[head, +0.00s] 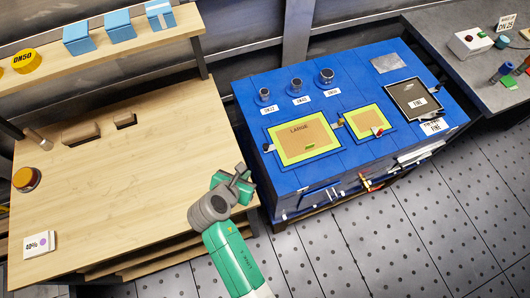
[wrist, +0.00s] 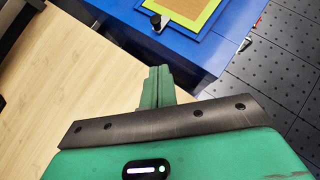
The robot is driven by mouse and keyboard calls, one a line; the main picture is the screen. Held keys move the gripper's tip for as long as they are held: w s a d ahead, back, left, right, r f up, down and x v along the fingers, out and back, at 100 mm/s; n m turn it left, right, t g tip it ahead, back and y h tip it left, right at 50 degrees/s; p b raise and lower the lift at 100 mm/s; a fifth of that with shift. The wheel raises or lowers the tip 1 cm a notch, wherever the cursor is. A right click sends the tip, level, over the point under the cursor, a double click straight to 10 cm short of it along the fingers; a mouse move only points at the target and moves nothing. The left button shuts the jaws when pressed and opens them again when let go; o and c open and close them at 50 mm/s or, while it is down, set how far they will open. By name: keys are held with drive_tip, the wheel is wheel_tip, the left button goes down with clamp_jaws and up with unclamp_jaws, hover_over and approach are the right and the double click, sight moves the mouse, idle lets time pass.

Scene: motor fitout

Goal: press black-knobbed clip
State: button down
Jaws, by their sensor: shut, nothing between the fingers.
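A black-knobbed clip (head: 267,147) sits at the left edge of the yellow-bordered LARGE frame (head: 303,137) on the blue bench top. The black knob (wrist: 155,20) also shows at the top of the wrist view, beside the yellow border (wrist: 204,18). Another clip with a dark part (head: 339,122) lies between the LARGE frame and the smaller yellow frame. My gripper (head: 241,170) is shut and empty above the right edge of the wooden table, left of and apart from the blue bench. Its closed fingers (wrist: 157,74) point toward the knob in the wrist view.
The smaller yellow frame (head: 368,122) has a red-knobbed clip (head: 377,131). A dark FINE frame (head: 412,97) lies to its right. Several dark-topped cylinders, one of them here (head: 327,76), stand along the bench's back. The wooden table (head: 120,190) is mostly clear.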

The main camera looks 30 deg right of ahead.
sight(265, 149)
drive_tip(key=b+x, duration=0.1)
drive_tip(key=x, duration=0.3)
drive_tip(key=r+b+x, duration=0.1)
drive_tip(key=b+x, duration=0.1)
drive_tip(key=x, duration=0.2)
drive_tip(key=w+d+b+x, duration=0.1)
drive_tip(key=x, duration=0.3)
drive_tip(key=shift+r, duration=0.15)
drive_tip(key=shift+w+d+r, duration=0.1)
drive_tip(key=shift+w+d, duration=0.25)
drive_tip(key=shift+d, duration=0.15)
